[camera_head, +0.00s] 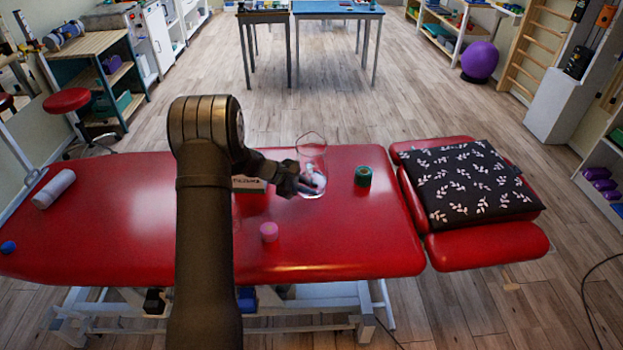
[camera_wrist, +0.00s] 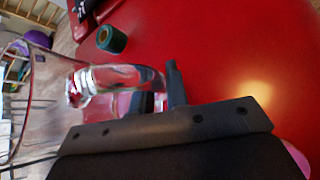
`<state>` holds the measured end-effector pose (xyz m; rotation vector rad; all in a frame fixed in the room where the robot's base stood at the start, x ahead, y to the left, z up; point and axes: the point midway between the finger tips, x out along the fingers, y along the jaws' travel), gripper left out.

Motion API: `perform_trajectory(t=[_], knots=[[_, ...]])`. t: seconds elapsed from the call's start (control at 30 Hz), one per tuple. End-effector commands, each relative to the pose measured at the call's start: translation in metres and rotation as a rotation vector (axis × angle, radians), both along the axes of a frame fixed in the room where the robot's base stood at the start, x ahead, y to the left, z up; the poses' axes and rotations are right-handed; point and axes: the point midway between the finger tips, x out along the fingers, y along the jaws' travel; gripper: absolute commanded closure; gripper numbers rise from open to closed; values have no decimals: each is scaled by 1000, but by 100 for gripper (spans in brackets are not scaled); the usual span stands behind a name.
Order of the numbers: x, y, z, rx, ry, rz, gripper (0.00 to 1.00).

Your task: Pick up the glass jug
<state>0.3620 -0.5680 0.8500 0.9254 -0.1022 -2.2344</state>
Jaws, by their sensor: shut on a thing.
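The clear glass jug (camera_head: 312,152) is over the far side of the red treatment table, right of my wrist. In the wrist view the jug (camera_wrist: 32,75) fills the left side, its handle (camera_wrist: 140,73) reaching toward my jaws. My gripper (camera_head: 300,186) is at the jug's lower part in the head view. In the wrist view my gripper (camera_wrist: 160,98) is shut on the jug at its handle side. A small white and red patch shows in or through the glass. I cannot tell whether the jug's base touches the table.
The red table (camera_head: 340,245) holds a green roll (camera_head: 363,176) right of the jug, a pink tub (camera_head: 269,231) nearer, and a box (camera_head: 249,184) partly behind my arm. A dark leaf-patterned pillow (camera_head: 470,180) lies far right. A white roll (camera_head: 54,188) lies left.

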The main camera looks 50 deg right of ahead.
Motion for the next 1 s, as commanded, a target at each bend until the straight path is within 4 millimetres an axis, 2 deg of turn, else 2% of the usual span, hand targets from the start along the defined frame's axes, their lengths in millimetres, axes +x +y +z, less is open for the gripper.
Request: perform_trajectory(t=[0.57,0.97,1.0], knots=[[1,-1,11,-7,-5,-1,100],[0,-2,46,-8,-3,-1,100],[-6,-2,48,-8,-2,-3,100]])
